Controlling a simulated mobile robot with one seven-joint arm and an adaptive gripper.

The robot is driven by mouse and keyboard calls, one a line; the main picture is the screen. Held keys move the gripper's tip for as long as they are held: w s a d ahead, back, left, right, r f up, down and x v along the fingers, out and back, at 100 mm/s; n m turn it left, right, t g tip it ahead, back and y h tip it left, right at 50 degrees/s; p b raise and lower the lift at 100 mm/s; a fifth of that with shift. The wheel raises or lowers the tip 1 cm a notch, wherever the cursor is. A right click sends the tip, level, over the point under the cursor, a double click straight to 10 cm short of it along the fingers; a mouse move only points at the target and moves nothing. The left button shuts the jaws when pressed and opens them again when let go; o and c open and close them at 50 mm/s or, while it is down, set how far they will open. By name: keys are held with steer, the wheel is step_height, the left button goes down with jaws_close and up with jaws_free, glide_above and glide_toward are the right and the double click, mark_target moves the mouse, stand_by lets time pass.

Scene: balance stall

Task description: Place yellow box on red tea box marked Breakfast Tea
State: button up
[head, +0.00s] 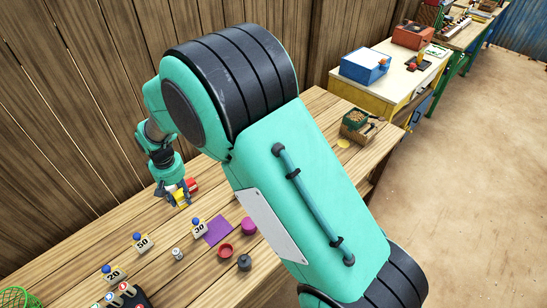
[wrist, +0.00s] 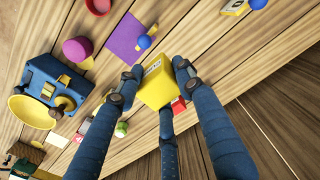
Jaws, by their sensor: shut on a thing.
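The yellow box (wrist: 157,90) is between the fingers of my gripper (wrist: 155,76) in the wrist view, with dark print on its pale end. My gripper is shut on it. In the head view my gripper (head: 176,193) is low over the back of the wooden table, with the yellow box (head: 181,201) partly hidden by its fingers. A red object (wrist: 179,104) shows partly behind the yellow box in the wrist view, and red (head: 192,185) also shows beside my gripper in the head view. No Breakfast Tea marking is readable, and I cannot tell whether the boxes touch.
A purple mat (head: 218,231), purple cylinder (head: 248,225), red dish (head: 224,250) and number stands, one marked 30 (head: 199,229), are on the table. A blue scale with a yellow pan (wrist: 35,111) shows in the wrist view. My arm hides the table's middle.

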steer(key=w+d+m+p, duration=0.15)
steer(key=w+d, duration=0.45)
steer(key=d, duration=0.6)
steer(key=w+d+m+p, duration=0.15)
steer(key=w+d, duration=0.45)
steer(key=d, duration=0.6)
steer(key=w+d+m+p, duration=0.15)
steer(key=w+d, duration=0.35)
steer(key=d, duration=0.8)
steer(key=shift+n, duration=0.45)
steer(key=shift+w+a+f, duration=0.1)
steer(key=shift+a+f, duration=0.05)
steer(key=shift+f, duration=1.15)
steer(key=shift+w+a+f, duration=0.1)
steer(key=shift+f, duration=1.15)
steer(key=w+a, duration=0.1)
steer(key=w, duration=0.4)
steer(key=w+a+f, duration=0.1)
steer(key=w, duration=0.4)
steer(key=w+a+p, duration=0.1)
steer(key=w, duration=0.4)
steer(key=shift+w+a+f, duration=0.25)
steer(key=shift+a, duration=0.15)
steer(key=shift+f, duration=1.75)
